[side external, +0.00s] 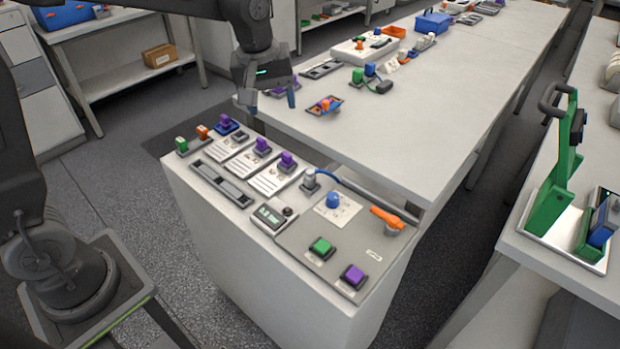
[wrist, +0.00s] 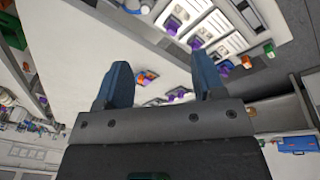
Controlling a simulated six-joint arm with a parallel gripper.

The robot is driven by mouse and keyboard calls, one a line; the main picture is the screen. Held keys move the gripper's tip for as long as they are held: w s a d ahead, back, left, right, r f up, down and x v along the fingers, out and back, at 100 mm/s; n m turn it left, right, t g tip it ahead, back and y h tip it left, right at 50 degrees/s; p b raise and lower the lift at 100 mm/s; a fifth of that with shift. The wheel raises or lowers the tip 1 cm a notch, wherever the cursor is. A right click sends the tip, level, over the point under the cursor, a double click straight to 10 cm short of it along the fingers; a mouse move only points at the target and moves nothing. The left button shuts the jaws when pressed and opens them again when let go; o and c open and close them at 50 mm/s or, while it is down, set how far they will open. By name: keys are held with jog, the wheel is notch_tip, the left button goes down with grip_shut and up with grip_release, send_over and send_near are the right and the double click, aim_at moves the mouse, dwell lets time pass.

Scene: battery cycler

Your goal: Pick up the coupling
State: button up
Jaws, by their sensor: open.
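My gripper (side external: 271,104) is open and empty. It hangs above the left edge of the long white table, behind the cycler cabinet. In the wrist view its two dark blue fingers (wrist: 163,75) are spread apart, with nothing held between them. I cannot tell for sure which part is the coupling. A grey fitting with a blue hose (side external: 309,181) stands on the cabinet top, apart from my gripper. A small orange and purple part sits on a dark blue tray (side external: 336,99) on the table, to the right of my gripper.
The cabinet top (side external: 290,237) carries several purple-topped plugs, a blue knob (side external: 333,200), an orange handle (side external: 387,217), a green button (side external: 321,247) and a purple button (side external: 354,275). A green press (side external: 558,165) stands on the right bench. The table's near right is clear.

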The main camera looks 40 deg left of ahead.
aim_at(310, 171)
jog(key=w+f+n, duration=0.2)
jog(key=w+f, duration=0.1)
jog(key=f, duration=0.3)
jog(key=w+f+n+g, duration=0.1)
jog(key=w+f, duration=0.3)
jog(key=f, duration=0.3)
jog(key=w+d+f+n+g, duration=0.1)
jog(key=w+f+n, duration=0.1)
jog(key=f, duration=0.5)
jog(key=shift+w+n, duration=0.3)
jog(key=shift+w, duration=0.35)
jog(key=shift+s+a+f, duration=0.1)
jog(key=shift+f, duration=1.45)
jog(key=shift+s+f, duration=0.1)
jog(key=shift+f, duration=1.4)
jog(key=c, duration=1)
